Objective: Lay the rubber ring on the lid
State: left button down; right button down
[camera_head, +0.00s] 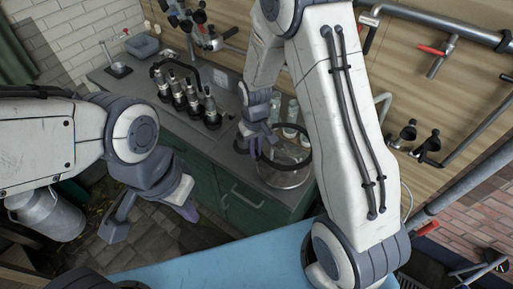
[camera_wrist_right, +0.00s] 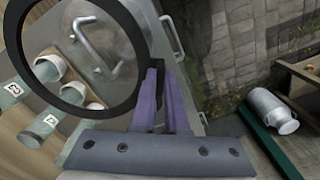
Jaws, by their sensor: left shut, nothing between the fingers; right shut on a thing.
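The black rubber ring (camera_wrist_right: 85,111) is pinched at its edge by my right gripper (camera_wrist_right: 160,95), whose purple fingers are shut on it. In the right wrist view I see a metal lid (camera_wrist_right: 118,28) with a curved handle through the ring's opening. In the head view the lid (camera_head: 284,180) is a round silvery shape on the counter, and the ring (camera_head: 301,131) shows as a dark arc over it. I cannot tell whether they touch. My right gripper (camera_head: 258,150) is at the lid's left edge. My left gripper (camera_head: 188,208) is shut and empty, left of the counter.
Bottles (camera_head: 292,109) stand just behind the lid. A rack of black-topped cylinders (camera_head: 185,97) is on the counter (camera_head: 222,143) to the left. A milk can (camera_head: 47,215) is at lower left. A blue surface (camera_head: 220,266) lies in front. Pipes and taps line the wall.

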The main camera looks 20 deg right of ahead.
jog(key=shift+f+b, duration=3.05)
jog(key=shift+f, duration=0.85)
jog(key=shift+f+b, duration=0.8)
jog(key=shift+f, duration=0.35)
jog(key=shift+s, duration=0.15)
jog(key=shift+f, duration=0.1)
jog(key=c, duration=0.9)
grip_release()
jog(key=shift+o, duration=0.2)
notch_tip(320, 180, up, 10)
jog(key=shift+r+b, duration=0.25)
jog(key=shift+b, duration=0.4)
